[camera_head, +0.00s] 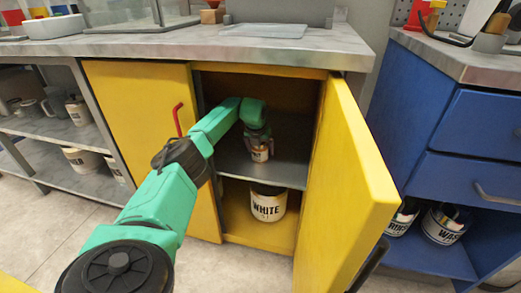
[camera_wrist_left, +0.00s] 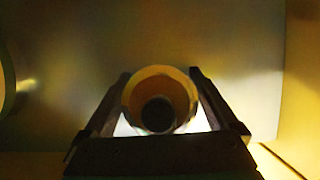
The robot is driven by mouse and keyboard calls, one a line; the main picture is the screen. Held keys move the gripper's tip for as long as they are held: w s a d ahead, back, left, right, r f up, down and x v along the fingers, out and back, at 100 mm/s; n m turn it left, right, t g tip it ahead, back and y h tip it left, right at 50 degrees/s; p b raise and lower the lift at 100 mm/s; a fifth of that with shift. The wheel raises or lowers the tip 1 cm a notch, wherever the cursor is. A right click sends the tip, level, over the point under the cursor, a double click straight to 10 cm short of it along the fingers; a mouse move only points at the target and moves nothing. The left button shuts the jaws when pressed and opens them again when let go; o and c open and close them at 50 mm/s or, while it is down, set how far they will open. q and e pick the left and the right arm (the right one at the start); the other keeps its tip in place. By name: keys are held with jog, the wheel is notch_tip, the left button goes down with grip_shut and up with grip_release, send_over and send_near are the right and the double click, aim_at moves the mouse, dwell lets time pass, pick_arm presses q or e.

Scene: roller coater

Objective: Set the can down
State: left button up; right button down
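A small can (camera_head: 260,155) with a pale label and brownish bands is inside the open yellow cabinet, at the middle shelf (camera_head: 285,165). My left gripper (camera_head: 259,143) reaches in from above, with its fingers at the can's sides. In the left wrist view the can (camera_wrist_left: 160,73) shows as a round rim with a dark middle, between the two fingers, which look closed against it. Its base is at or very near the shelf; I cannot tell whether it touches. My right gripper is not in view.
The open yellow door (camera_head: 350,185) stands to the right of the opening. A larger can marked WHITE (camera_head: 268,204) stands in the compartment below. The grey worktop (camera_head: 200,43) overhangs the cabinet. The shelf right of the can looks clear. A blue cabinet (camera_head: 470,125) stands further right.

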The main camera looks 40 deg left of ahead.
pick_arm(q)
jog(key=shift+r, duration=0.1)
jog(key=p+v, duration=0.2)
jog(key=v, duration=0.2)
jog(key=shift+r+p, duration=0.3)
jog(key=shift+r, duration=0.15)
jog(key=shift+p+v, duration=0.3)
jog(key=shift+v, duration=0.9)
jog(key=shift+s+d+r, duration=0.1)
jog(key=shift+s, duration=0.1)
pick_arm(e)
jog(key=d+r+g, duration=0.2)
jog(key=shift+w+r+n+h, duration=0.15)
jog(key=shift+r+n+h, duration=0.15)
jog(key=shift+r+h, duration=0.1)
